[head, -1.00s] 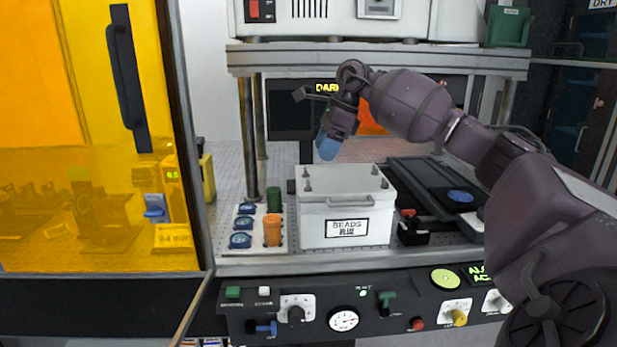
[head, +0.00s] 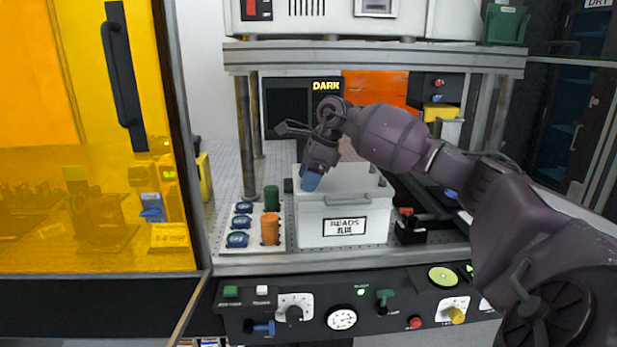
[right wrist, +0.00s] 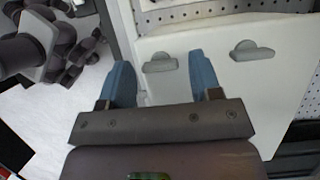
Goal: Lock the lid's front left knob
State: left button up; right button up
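The white bead box (head: 325,233) with a pale lid (head: 345,180) stands on the perforated deck. My right gripper (head: 311,182) is over the lid's front left corner and hides the front left knob in the head view. The right wrist view shows that knob (right wrist: 160,63), a small grey wing, standing near the lid's edge. My right gripper (right wrist: 163,80) is open there, its blue fingers apart, with the knob seen between the fingertips; contact cannot be told. The back left knob (right wrist: 252,50) stands further right in that view. My left gripper is not in clear view.
Left of the box, a pale rack (head: 255,238) holds blue caps, a green cylinder (head: 271,198) and an orange one (head: 269,229). A black block with a red knob (head: 410,228) stands at right. A shelf (head: 380,58) on posts spans above. The control panel (head: 340,295) runs along the front.

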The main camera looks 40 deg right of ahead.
jog(key=c, duration=0.8)
